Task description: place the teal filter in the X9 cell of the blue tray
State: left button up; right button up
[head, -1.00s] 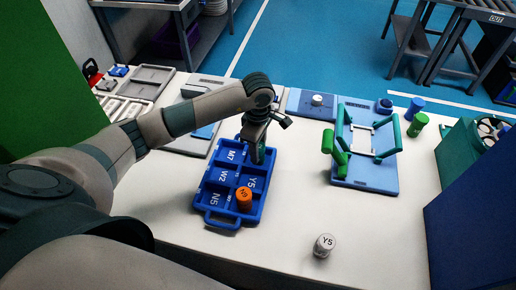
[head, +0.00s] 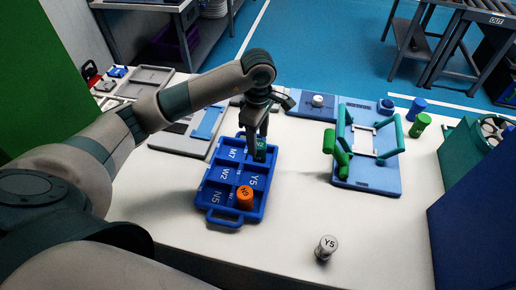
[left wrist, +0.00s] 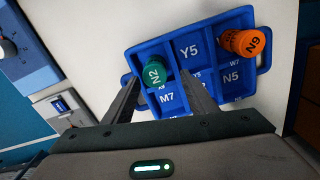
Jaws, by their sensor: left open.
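The blue tray (head: 211,211) lies on the white table, with cells lettered M7, W2, N5 and Y5. The teal filter (head: 261,149), lettered N2 in the left wrist view (left wrist: 154,74), stands in the tray's far right cell in the head view. That cell's own label is too small and covered to read surely. My left gripper (head: 257,132) is open above the teal filter, its fingers (left wrist: 163,82) apart on either side of it and not closed on it. An orange filter (head: 245,197), lettered N9 in the left wrist view (left wrist: 244,42), stands in the near right cell.
A white filter (head: 326,247) marked Y5 stands alone on the table's front. A blue fixture with green arms (head: 366,175) is right of the tray. Blue (head: 416,108) and green (head: 420,125) cylinders stand at the back right. Bare table lies between tray and fixture.

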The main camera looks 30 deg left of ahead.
pick_arm(q)
notch_tip(320, 180, up, 5)
jog(key=shift+r+b, duration=0.1)
jog(key=shift+b, duration=0.65)
jog(key=shift+r, duration=0.6)
